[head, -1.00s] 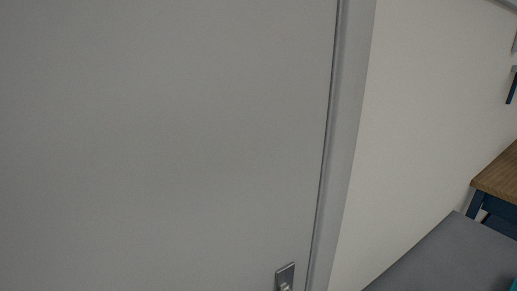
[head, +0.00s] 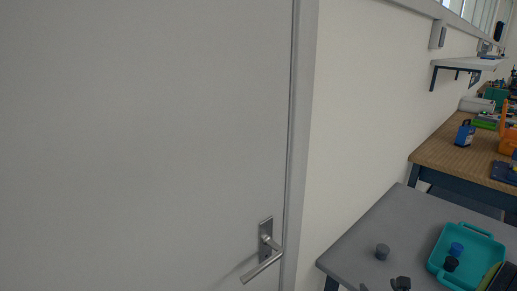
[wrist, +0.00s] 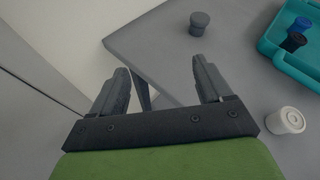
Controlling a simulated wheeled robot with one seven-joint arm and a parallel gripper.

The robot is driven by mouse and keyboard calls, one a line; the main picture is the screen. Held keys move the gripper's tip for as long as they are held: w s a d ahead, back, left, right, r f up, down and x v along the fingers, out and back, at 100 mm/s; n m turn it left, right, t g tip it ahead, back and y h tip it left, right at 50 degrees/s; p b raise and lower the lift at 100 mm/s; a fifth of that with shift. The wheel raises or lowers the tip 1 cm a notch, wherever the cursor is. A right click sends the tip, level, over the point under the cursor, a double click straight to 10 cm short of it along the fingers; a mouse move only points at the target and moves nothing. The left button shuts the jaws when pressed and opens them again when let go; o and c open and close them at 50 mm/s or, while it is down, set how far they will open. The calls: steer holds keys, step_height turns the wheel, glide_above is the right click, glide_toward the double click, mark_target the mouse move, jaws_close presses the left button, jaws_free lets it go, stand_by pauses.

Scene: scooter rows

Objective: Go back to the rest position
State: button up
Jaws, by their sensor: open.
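My gripper (wrist: 160,78) shows in the wrist view with its two dark fingers spread apart and nothing between them. It hangs over the near left edge of a grey table (wrist: 165,45), with floor and wall behind the fingertips. In the head view, small dark shapes at the bottom edge, by the grey table (head: 365,232), may be my fingertips; I cannot tell.
A dark grey knob-like piece (head: 382,251) and a teal tray (head: 437,254) with small blue and black pieces are on the grey table. A white round piece (wrist: 285,120) lies near my gripper. A closed door (head: 140,140) with a lever handle (head: 266,250) stands left. A wooden bench (head: 450,155) is beyond.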

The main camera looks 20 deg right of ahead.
steer(key=w+a+r+n+g+y, duration=0.2)
steer(key=a+r+n+y, duration=0.2)
steer(key=a+n, duration=0.8)
steer(key=w+a+r+n+g+y, duration=0.1)
steer(key=w+a+r+n+y, duration=0.3)
steer(key=a+n, duration=0.8)
steer(key=s+a+r+n+g+h, duration=0.15)
steer(key=s+a+r+n, duration=0.25)
steer(key=s+n, duration=0.4)
steer(key=s+a+r+n+g+h, duration=0.1)
steer(key=s+a+r+n+g, duration=0.1)
steer(key=s+a+r+n, duration=0.65)
steer(key=s+d+r+m+p, duration=0.2)
steer(key=d+r+p, duration=0.2)
steer(key=p, duration=0.5)
steer(key=shift+s+d+r, duration=0.3)
steer(key=shift+s+r, duration=0.05)
steer(key=shift+r, duration=0.35)
